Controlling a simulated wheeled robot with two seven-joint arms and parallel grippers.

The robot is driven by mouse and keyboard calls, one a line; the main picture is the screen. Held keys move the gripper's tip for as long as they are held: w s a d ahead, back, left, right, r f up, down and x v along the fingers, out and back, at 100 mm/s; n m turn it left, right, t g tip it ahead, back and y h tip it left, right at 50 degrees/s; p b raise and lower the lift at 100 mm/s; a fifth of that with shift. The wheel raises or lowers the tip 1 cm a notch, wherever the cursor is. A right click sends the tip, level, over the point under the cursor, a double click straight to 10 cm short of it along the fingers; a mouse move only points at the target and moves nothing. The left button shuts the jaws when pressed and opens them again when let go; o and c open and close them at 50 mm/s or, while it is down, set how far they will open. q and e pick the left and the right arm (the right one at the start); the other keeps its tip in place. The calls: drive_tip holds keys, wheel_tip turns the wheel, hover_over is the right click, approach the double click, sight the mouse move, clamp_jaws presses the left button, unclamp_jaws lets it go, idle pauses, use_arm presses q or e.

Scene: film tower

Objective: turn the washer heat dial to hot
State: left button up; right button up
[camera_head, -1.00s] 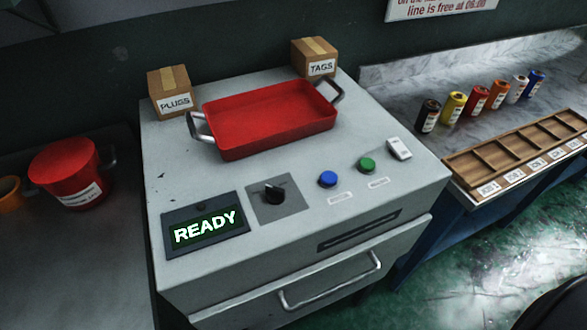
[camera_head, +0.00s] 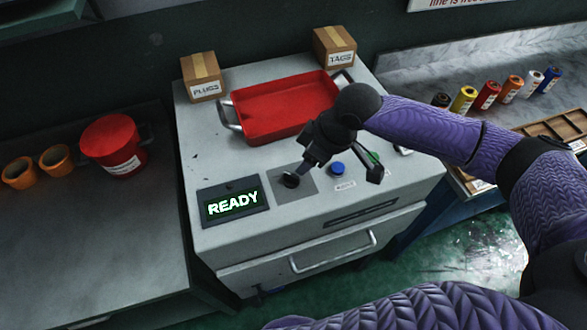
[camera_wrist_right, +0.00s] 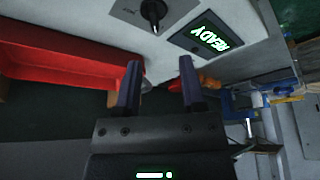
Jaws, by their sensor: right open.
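The washer (camera_head: 220,135) is a pale grey machine with a lit READY display (camera_head: 233,203). The heat dial (camera_head: 291,181) is a black knob on a dark grey plate right of the display. In the right wrist view the dial (camera_wrist_right: 153,10) is at the top edge, beyond the fingertips. My right gripper (camera_head: 338,173) is open above the front panel, with one finger close to the dial in the head view. In its wrist view the gripper (camera_wrist_right: 160,70) holds nothing between its fingers. My left gripper is not in view.
A red tray (camera_head: 285,108) with handles sits on the washer behind the controls. A blue button (camera_head: 337,169) and partly hidden green button (camera_head: 374,157) are right of the dial. PLUGS (camera_head: 203,77) and TAGS (camera_head: 334,47) boxes stand behind. A red pot (camera_head: 112,145) is left.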

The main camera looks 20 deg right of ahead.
sight(292, 175)
drive_tip(key=b+x, duration=0.1)
drive_tip(key=x, duration=0.2)
drive_tip(key=b+x, duration=0.1)
drive_tip(key=x, duration=0.5)
drive_tip(key=shift+w+d+f+b, duration=0.2)
drive_tip(key=shift+w+f+b, duration=0.1)
drive_tip(key=shift+w+b, duration=0.1)
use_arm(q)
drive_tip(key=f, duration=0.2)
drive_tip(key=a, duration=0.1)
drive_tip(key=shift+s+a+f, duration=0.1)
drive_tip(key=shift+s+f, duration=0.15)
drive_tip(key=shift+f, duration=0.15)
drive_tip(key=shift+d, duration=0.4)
use_arm(e)
clamp_jaws()
